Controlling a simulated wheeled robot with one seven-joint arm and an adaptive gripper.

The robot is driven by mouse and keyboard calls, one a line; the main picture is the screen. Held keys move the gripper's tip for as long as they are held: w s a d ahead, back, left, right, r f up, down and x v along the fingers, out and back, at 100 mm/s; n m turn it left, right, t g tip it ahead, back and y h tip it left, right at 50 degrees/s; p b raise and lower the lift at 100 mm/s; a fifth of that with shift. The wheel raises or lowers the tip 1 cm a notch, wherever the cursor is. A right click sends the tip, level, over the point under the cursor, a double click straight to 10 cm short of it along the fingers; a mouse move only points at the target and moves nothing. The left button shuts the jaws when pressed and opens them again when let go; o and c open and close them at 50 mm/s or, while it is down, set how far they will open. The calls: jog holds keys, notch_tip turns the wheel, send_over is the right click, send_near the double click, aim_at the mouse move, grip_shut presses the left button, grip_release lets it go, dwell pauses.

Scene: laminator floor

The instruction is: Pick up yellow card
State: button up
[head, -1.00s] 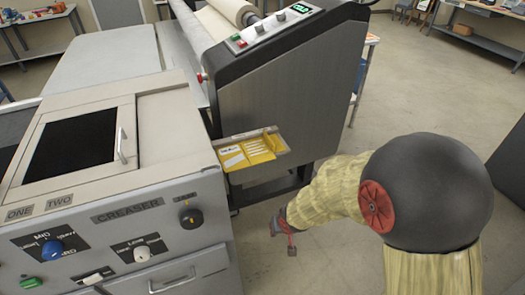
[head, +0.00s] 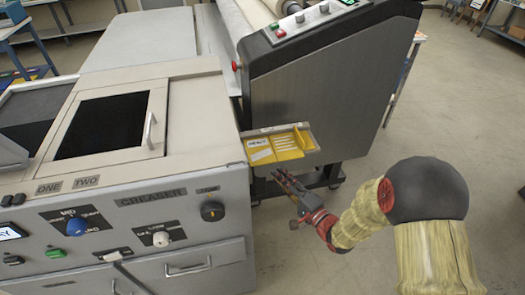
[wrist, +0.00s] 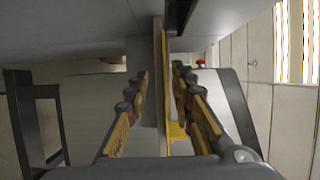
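Yellow cards with white markings lie in a small tray (head: 312,152) on the side of the dark machine in the head view. One yellow card (head: 287,142) has white stripes; another yellow piece (head: 259,143) beside it carries a white label. My gripper (head: 280,178) is just below the tray's front edge, fingers pointing left toward the machines. In the wrist view my gripper (wrist: 161,82) is open, its fingers on either side of a thin upright edge, with a yellow surface (wrist: 176,132) between them. I cannot tell whether the fingers touch it.
The grey creaser cabinet (head: 160,200), with knobs and a drawer, stands left of my gripper. The dark laminator (head: 330,85) rises behind the tray. The floor to the right (head: 450,110) is open. A red button (wrist: 284,63) shows in the wrist view.

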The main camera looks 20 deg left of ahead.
aim_at(260, 151)
jog(key=b+x, duration=0.2)
jog(key=x, duration=0.5)
jog(key=shift+a+r, duration=0.15)
jog(key=shift+r, duration=0.25)
jog(key=shift+c, duration=0.4)
grip_shut()
jog(key=shift+s, duration=0.1)
